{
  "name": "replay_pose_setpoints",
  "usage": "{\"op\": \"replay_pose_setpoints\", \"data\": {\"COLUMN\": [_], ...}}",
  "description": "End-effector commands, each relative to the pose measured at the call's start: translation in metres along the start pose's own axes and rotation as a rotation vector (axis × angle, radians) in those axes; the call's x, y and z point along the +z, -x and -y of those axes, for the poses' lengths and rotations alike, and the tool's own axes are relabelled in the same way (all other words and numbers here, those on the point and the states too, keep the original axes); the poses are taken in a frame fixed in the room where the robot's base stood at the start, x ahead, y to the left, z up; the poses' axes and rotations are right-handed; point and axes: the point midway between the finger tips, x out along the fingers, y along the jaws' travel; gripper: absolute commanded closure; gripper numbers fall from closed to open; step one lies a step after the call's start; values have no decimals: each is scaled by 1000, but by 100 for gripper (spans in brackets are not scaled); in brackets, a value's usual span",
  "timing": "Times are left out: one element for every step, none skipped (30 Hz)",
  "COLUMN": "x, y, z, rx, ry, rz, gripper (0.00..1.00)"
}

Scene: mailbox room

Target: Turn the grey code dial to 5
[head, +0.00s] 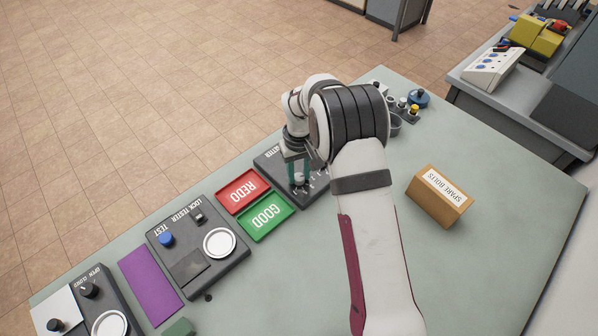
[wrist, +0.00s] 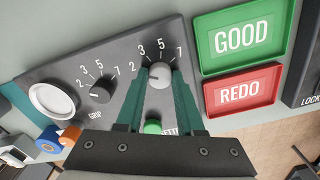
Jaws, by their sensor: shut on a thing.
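The grey code dial (wrist: 160,75) is a round light-grey knob on a dark panel (wrist: 118,52), with 2, 3, 5 and 7 printed in an arc around it. My gripper (wrist: 160,82) has its teal fingers on either side of the dial, shut on it. The dial's pointer is too small to read surely. In the head view my gripper (head: 299,176) is over the same panel (head: 315,191), and my arm hides part of it.
A black dial (wrist: 101,90) marked GRIP and a white round button (wrist: 52,100) share the panel. A green knob (wrist: 152,127) shows between the fingers. Green GOOD (wrist: 205,58) and red REDO (wrist: 207,92) trays adjoin.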

Motion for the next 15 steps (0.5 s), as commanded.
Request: {"op": "replay_pose_setpoints", "data": {"x": [0, 0, 0, 0, 0, 0, 0, 0, 0, 0, 0, 0, 0, 0, 0], "y": [0, 0, 0, 0, 0, 0, 0, 0, 0, 0, 0, 0, 0, 0, 1], "z": [1, 1, 1, 1, 1, 1, 1, 1, 1, 1, 1, 0, 0, 0, 0], "rx": [-1, -1, -1, -1, -1, -1, -1, -1, -1, -1, -1, -1, -1, -1, -1], "ry": [-2, -3, -7, -11, -17, -28, -39, -50, -70, -86, -105, -132, -154, -178, -212], "rz": [0, 0, 0, 0, 0, 0, 0, 0, 0, 0, 0, 0, 0, 0, 0], "gripper": [100, 100, 100, 100, 100, 100, 100, 100, 100, 100, 100, 100, 100, 100, 100]}}
